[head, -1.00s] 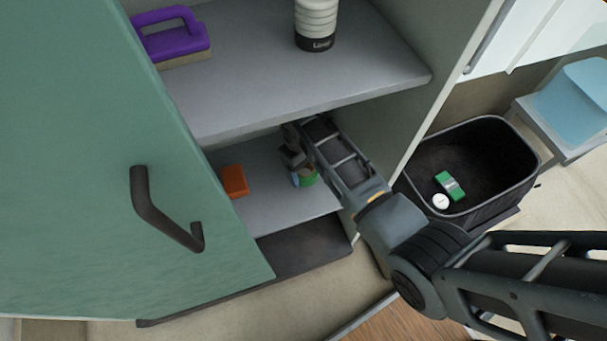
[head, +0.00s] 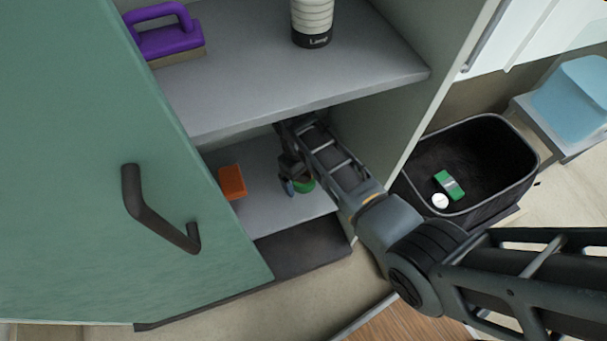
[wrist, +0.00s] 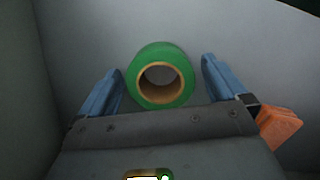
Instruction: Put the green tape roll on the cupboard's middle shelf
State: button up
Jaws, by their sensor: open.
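In the head view the roll (head: 305,185) is partly hidden by my gripper (head: 290,184). In the wrist view my gripper (wrist: 163,88) is open, with blue fingers on either side of the roll. A gap shows between each finger and the roll, so the roll is not gripped.
An orange block (head: 232,181) lies on the same shelf, left of my gripper. The shelf above (head: 290,80) holds a purple-handled brush (head: 165,38) and a ribbed bottle (head: 312,22). The open green door (head: 70,180) stands at left; a black bin (head: 480,145) stands at right.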

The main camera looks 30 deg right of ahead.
aim_at(301, 178)
jog(key=r, duration=0.2)
jog(key=r+p, duration=0.1)
jog(key=r, duration=0.2)
jog(key=w+r, duration=0.1)
jog(key=r, duration=0.1)
jog(key=shift+a+r, duration=0.1)
jog(key=shift+r, duration=0.25)
